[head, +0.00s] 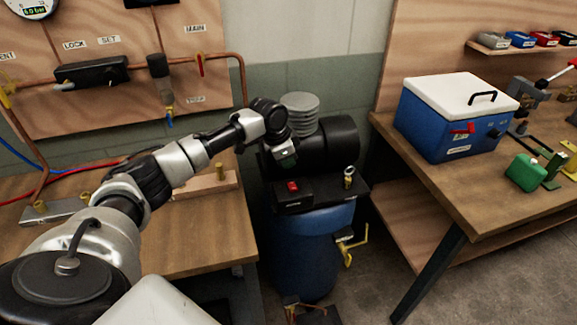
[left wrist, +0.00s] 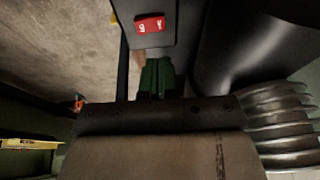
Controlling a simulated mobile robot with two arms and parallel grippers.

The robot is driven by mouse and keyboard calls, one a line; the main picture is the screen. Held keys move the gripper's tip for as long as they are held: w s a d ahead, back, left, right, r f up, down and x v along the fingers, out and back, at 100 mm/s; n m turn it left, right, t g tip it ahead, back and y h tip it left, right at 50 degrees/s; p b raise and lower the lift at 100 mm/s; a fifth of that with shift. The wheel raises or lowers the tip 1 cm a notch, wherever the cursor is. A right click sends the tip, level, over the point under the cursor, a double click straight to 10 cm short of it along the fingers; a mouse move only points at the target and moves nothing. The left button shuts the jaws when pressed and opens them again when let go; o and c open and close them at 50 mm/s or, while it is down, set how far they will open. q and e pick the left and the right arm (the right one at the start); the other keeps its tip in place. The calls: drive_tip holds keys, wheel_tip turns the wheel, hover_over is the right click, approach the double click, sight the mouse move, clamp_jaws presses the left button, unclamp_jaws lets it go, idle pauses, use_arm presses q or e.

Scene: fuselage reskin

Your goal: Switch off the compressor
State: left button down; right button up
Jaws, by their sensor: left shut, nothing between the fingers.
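The compressor has a blue tank (head: 305,245), a black motor body (head: 328,146) and a grey finned cylinder (head: 300,112). On its top plate sits a black switch box with a red rocker switch (head: 293,187). In the left wrist view the red switch (left wrist: 150,24) shows white lettering; its position is not clear to me. My left gripper (head: 286,161) is above and just behind the switch box, pointing down. Its green fingers (left wrist: 154,66) are shut and empty, apart from the switch. My right gripper is not in view.
A wooden bench (head: 215,232) with a pipe panel (head: 120,70) stands at left. A small gauge (head: 349,177) and a yellow valve (head: 350,247) stick out from the compressor.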

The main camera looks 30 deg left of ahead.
use_arm(q)
wheel_tip(320, 180, up, 7)
drive_tip(key=a+b, duration=0.1)
drive_tip(key=a, duration=0.1)
drive_tip(key=shift+s+a, duration=0.15)
drive_tip(key=shift+s, duration=0.3)
